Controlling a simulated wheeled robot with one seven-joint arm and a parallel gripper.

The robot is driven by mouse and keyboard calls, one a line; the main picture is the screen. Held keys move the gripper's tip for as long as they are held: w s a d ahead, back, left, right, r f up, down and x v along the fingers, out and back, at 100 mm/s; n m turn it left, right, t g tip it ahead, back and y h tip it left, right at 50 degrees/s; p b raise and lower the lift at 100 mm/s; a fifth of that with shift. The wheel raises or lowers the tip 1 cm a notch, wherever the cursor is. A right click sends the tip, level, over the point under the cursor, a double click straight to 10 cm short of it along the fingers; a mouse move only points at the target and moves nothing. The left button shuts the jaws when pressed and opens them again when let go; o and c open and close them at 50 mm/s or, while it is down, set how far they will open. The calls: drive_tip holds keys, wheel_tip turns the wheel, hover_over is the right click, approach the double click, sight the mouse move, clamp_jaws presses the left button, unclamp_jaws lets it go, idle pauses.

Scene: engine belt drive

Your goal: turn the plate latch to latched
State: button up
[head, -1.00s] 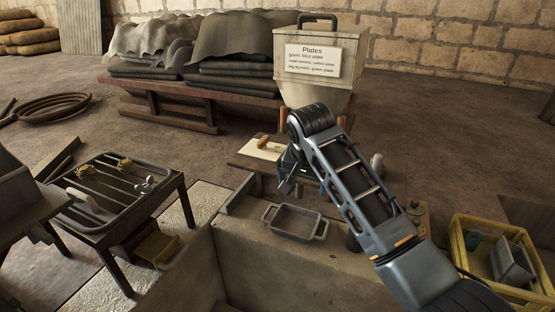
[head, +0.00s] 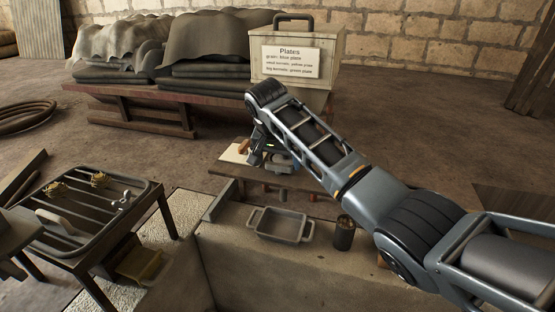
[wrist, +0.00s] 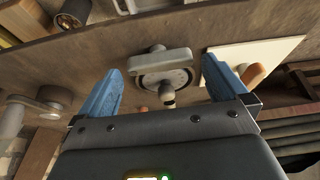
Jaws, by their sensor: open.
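In the wrist view, a round grey fitting (wrist: 166,79) with a bar-shaped lever (wrist: 160,61) across it sits on a brown wooden board. It looks like the plate latch, but I cannot tell its set position. A small pale knob with a dark end (wrist: 168,94) is just below it. My gripper (wrist: 161,68) is open and empty, its blue fingers either side of the fitting in the picture; contact is not visible. In the head view my gripper (head: 260,152) is over the low wooden bench (head: 228,172), and my arm hides much of that area.
A hopper box (head: 322,75) with a "Plates" sign (head: 290,61) stands behind. A grey handled tray (head: 282,225) and dark cylinder (head: 343,234) are on the near ledge. A white board (wrist: 255,60) with an orange-brown handle (wrist: 254,75) lies right of the fitting.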

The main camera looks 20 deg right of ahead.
drive_tip(key=shift+w+d+f, duration=0.15)
drive_tip(key=shift+w+f, duration=0.05)
drive_tip(key=shift+f, duration=0.45)
drive_tip(key=c, duration=0.8)
